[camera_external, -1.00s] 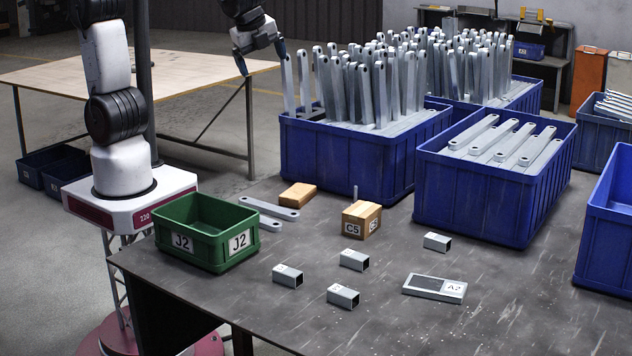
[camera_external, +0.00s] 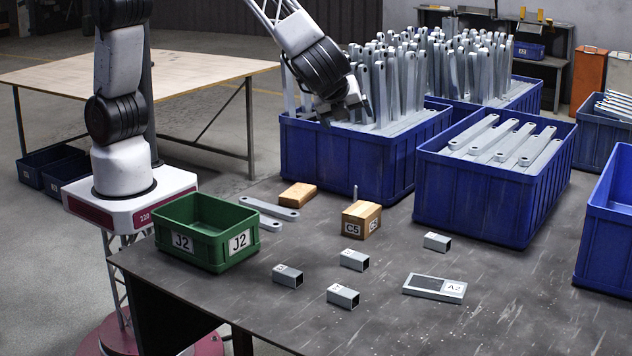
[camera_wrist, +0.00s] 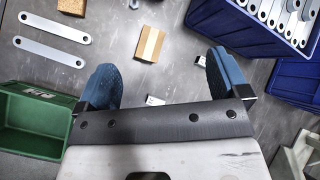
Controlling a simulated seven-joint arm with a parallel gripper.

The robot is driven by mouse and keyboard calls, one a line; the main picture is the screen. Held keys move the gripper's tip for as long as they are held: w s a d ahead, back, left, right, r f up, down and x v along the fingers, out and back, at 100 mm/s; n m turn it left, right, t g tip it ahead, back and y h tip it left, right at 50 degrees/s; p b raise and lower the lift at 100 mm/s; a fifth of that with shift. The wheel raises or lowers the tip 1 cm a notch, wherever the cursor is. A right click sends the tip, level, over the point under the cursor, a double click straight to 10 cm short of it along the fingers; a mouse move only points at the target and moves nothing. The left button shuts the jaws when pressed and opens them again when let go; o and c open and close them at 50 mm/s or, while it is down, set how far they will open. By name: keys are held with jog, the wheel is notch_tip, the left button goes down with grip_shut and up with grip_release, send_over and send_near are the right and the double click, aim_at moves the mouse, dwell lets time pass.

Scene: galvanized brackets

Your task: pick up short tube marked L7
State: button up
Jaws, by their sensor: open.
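Several short square metal tubes lie on the dark table in the external view: one at the left (camera_external: 287,276), one in the middle (camera_external: 354,260), one at the front (camera_external: 343,296) and one at the right (camera_external: 437,242). Their small labels are too small to read, so I cannot tell which is L7. My gripper (camera_external: 346,112) is above the table, in front of the upright brackets in the picture. In the wrist view its blue fingers (camera_wrist: 165,82) are wide apart with nothing between them. A small tube end (camera_wrist: 155,101) shows there, partly hidden by the gripper body.
Tall blue crates (camera_external: 340,165) of brackets stand behind. The front right table is clear.

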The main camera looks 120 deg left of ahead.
jog(key=w+a+f+m+y, duration=0.2)
jog(key=w+f+m, duration=0.2)
jog(key=w+f, duration=0.7)
jog(key=m+t+y, duration=0.2)
jog(key=m+y, duration=0.1)
jog(key=m, duration=0.1)
send_near(437, 237)
jog(key=x, duration=0.2)
jog(key=shift+w+a+f, duration=0.1)
jog(key=shift+w+a, duration=0.15)
jog(key=shift+a, duration=0.1)
jog(key=shift+x, duration=1.2)
jog(key=shift+a, duration=0.1)
jog(key=shift+x, duration=2.5)
jog(key=shift+s+f, duration=0.1)
jog(key=shift+s, duration=0.1)
jog(key=shift+c, duration=0.2)
jog(key=c, duration=1)
